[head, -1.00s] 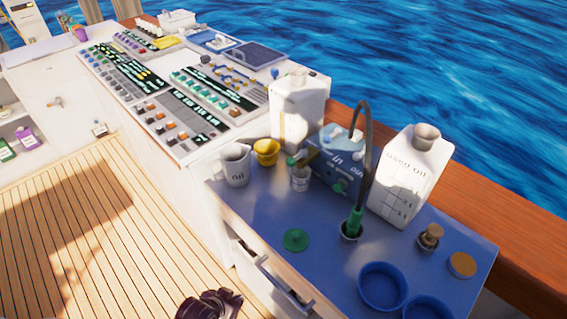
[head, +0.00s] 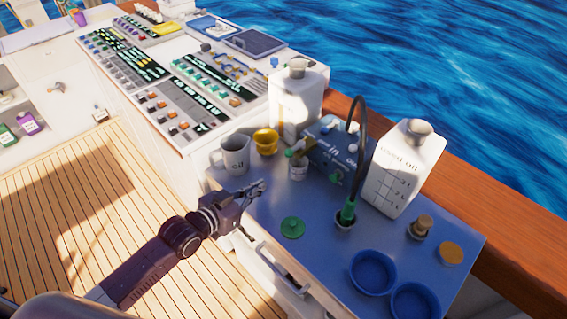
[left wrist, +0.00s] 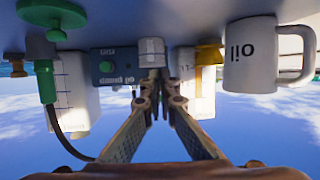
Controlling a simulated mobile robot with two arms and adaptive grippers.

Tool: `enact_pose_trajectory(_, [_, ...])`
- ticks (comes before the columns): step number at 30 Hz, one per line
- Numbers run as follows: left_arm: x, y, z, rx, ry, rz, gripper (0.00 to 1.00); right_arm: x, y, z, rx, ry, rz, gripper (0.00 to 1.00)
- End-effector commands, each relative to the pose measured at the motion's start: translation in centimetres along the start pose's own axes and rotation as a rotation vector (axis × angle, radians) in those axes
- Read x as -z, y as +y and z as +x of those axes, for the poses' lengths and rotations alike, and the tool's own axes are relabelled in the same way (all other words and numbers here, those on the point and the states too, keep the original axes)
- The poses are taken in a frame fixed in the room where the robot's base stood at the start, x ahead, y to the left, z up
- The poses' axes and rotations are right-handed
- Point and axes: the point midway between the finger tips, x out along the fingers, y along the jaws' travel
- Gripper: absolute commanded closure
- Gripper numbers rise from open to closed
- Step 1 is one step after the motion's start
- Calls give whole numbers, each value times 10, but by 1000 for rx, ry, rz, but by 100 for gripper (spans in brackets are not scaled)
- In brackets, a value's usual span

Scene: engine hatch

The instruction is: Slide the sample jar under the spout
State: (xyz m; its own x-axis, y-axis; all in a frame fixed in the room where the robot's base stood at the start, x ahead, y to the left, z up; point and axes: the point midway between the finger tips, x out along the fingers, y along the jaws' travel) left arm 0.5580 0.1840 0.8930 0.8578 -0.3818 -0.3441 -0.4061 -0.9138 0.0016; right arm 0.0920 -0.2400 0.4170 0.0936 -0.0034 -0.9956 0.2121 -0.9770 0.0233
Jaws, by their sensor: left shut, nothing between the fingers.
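The sample jar (head: 298,170), a small pale cup, stands on the blue worktop by the front left of the blue oil pump box (head: 333,152). The brass-coloured spout (head: 301,151) is at its rim; I cannot tell whether the jar is directly under it. My left gripper (head: 262,187) is shut and empty over the worktop's front left edge, left of the jar and apart from it. In the upside-down left wrist view, the closed fingers (left wrist: 160,85) point towards the jar (left wrist: 151,52), beside the pump box (left wrist: 113,65). My right gripper is not in view.
The oil mug (head: 235,157) and yellow funnel cup (head: 265,142) stand left of the jar. A green lid (head: 292,227) lies in front. White jugs (head: 296,100) (head: 402,170) flank the pump. Blue bowls (head: 372,272) sit right. Bare worktop (head: 310,205) lies before the jar.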

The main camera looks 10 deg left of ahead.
Motion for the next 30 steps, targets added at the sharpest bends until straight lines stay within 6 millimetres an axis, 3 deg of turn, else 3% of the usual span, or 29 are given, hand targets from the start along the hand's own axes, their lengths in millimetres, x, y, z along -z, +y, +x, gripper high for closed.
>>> enact_pose_trajectory(5, [10,-1,17,1,7,0,100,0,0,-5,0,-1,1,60])
enact_pose_trajectory(23, [43,0,110,0,2,0,100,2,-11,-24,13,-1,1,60])
enact_pose_trajectory(27, [35,0,113,1,-1,0,100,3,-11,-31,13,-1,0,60])
enact_pose_trajectory(30, [27,0,116,0,1,1,100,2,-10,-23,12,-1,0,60])
